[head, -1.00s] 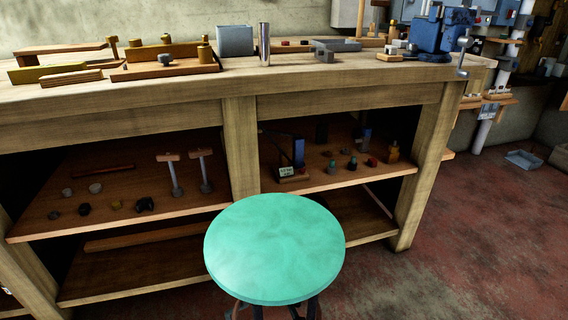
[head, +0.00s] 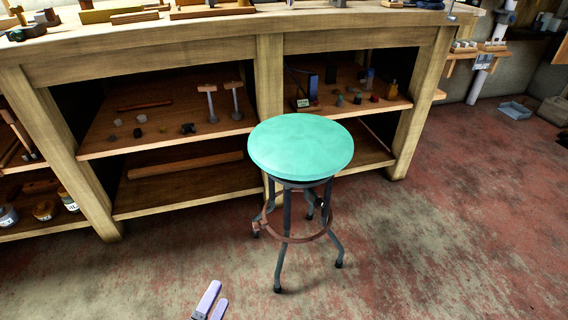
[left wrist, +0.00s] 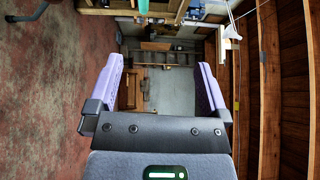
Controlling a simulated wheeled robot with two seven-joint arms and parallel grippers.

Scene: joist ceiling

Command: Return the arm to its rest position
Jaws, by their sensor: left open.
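My left gripper (head: 212,302) shows at the bottom edge of the head view, to the left of the green stool's legs and apart from them. Its two pale purple fingers are spread with nothing between them. In the left wrist view the same gripper (left wrist: 160,85) is open and empty, and the room appears turned on its side beyond it. The rest of the left arm is out of the head view. My right gripper is not in view.
A stool with a round green seat (head: 301,147) stands in front of a wooden workbench (head: 160,60). The bench shelves hold several small objects and two hammer-like tools. Red and grey floor (head: 430,250) is clear to the right. A tray (head: 515,110) lies on the floor at the far right.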

